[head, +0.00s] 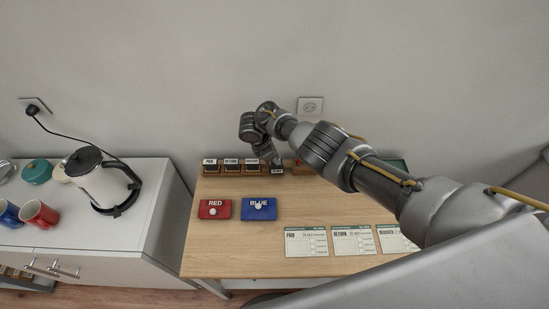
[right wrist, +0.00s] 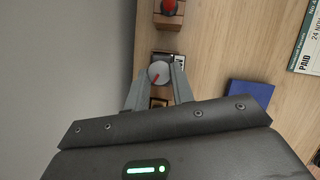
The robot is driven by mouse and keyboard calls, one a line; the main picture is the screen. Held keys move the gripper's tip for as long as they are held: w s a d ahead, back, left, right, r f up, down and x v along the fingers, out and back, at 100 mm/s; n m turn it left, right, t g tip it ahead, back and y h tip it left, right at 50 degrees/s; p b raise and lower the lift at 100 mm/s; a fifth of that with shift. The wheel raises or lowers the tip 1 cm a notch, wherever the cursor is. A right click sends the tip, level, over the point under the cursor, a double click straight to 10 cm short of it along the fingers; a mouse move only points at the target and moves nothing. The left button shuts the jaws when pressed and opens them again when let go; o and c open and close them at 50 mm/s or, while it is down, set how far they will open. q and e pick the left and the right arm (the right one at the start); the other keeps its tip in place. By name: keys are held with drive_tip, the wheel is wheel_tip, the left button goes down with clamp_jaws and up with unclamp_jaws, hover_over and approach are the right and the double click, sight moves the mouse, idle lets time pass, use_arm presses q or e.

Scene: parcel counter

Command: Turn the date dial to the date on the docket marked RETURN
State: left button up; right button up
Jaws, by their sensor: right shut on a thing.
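The date dial (right wrist: 158,72) is a grey round knob with a red mark, seen in the right wrist view. My right gripper (head: 274,161) comes down on it at the back of the counter, with one finger on each side. It is shut on the knob. A small dark label (head: 277,171) shows below the gripper in the head view; its text is too small to read. The docket marked RETURN (head: 353,240) lies flat at the front right, its date too small to read. My left gripper is out of view.
A PAID docket (head: 306,242) and another docket (head: 395,238) flank the RETURN one. Stamps stand in a wooden rack (head: 231,173) left of the dial. RED (head: 213,213) and BLUE (head: 259,213) pads lie in front. A red-topped thing (right wrist: 168,7) stands beyond the dial.

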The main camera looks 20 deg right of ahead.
drive_tip(key=m+b, duration=0.1)
drive_tip(key=m+g+b, duration=0.1)
drive_tip(key=m, duration=0.1)
drive_tip(key=shift+w+f+m, duration=0.15)
drive_tip(key=shift+f+m, duration=0.05)
drive_tip(key=shift+m, duration=0.1)
drive_tip(key=shift+w+r+m+g+b, duration=0.15)
drive_tip(key=shift+m+g+b, duration=0.55)
drive_tip(key=shift+m+b, duration=0.45)
drive_tip(key=shift+r+m, duration=0.1)
drive_tip(key=shift+m, duration=0.35)
drive_tip(key=shift+d, duration=0.1)
drive_tip(key=o, duration=1)
